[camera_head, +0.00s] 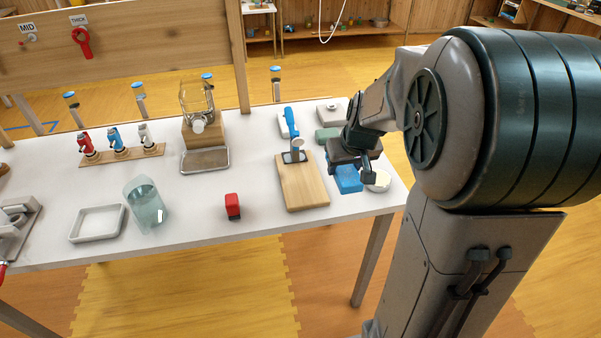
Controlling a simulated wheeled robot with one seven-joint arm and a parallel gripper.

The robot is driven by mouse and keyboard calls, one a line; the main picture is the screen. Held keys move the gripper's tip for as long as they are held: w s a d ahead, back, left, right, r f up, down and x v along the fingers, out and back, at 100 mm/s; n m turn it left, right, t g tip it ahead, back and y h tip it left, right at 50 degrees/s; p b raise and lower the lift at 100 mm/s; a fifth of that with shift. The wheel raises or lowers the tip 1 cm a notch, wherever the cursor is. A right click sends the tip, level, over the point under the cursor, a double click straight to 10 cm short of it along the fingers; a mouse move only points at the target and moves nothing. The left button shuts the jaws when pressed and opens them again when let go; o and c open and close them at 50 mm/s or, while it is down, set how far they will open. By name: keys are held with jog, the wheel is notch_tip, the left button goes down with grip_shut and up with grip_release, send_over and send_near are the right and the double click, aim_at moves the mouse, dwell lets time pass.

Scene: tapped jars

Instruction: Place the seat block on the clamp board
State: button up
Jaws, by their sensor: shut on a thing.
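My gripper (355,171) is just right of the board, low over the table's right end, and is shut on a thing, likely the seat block. My gripper's body hides most of what is between the fingers, so I cannot make out its shape. A blue piece (347,184) shows directly under my gripper; I cannot tell whether it is held or lies on the table.
A white bowl (380,182) stands close right of my gripper. A green block (327,134) lies behind it. Table between red block and board is clear.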

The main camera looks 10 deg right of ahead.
jog(key=p, duration=0.2)
send_over(302, 183)
jog(key=s, duration=0.2)
jog(key=f, duration=0.7)
jog(key=shift+w, duration=0.2)
jog(key=shift+f, duration=1.9)
jog(key=shift+d+f+b, duration=0.1)
jog(key=shift+f+b, duration=0.1)
jog(key=shift+b, duration=0.15)
jog(key=o, duration=1.1)
jog(key=shift+c, duration=0.2)
